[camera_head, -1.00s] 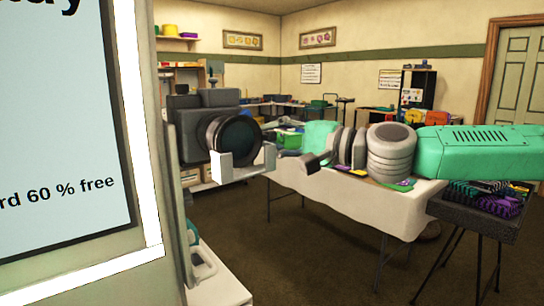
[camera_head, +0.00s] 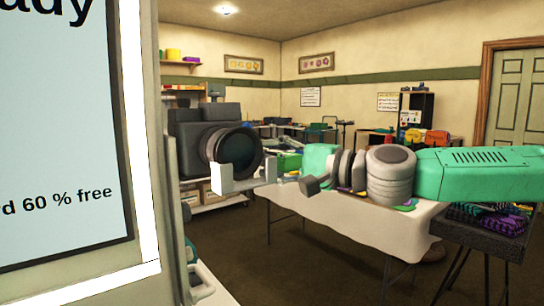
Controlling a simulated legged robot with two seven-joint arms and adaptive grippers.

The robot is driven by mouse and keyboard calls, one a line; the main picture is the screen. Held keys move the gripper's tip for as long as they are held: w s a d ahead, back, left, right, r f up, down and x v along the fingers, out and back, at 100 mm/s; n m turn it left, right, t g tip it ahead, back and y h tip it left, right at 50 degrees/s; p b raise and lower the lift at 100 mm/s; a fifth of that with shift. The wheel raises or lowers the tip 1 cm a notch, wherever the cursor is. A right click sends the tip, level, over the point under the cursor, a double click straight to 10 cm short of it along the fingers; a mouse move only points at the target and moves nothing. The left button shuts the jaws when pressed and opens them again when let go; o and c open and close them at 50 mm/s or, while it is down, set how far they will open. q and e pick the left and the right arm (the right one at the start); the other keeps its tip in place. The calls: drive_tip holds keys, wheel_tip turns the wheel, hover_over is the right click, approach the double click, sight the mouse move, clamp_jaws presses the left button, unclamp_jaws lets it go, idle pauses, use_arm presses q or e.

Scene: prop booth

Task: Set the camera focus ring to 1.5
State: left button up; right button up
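The camera (camera_head: 190,128) is a dark grey body at the left middle, with its black lens (camera_head: 238,154) facing right and toward me. The focus ring is around the lens barrel (camera_head: 207,146), but no scale marks can be read. My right gripper (camera_head: 245,178) comes in from the right on a green and grey arm. Its pale fingers stand apart in front of the lower part of the lens and hide some of it. Nothing shows between them. I cannot tell whether a finger touches the lens. My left gripper is not in view.
A large screen (camera_head: 60,140) fills the left side close to me. A table with a white cloth (camera_head: 350,222) stands behind my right arm. A dark tray (camera_head: 485,230) with purple and black items is at right. Dark floor is open below.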

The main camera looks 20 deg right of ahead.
drive_tip(key=shift+d+r, duration=0.1)
drive_tip(key=shift+r, duration=0.1)
drive_tip(key=shift+s+d, duration=0.15)
drive_tip(key=shift+s, duration=0.05)
drive_tip(key=v, duration=1.1)
drive_tip(key=shift+s+d+f, duration=0.1)
drive_tip(key=shift+s+f, duration=0.05)
drive_tip(key=shift+d, duration=0.1)
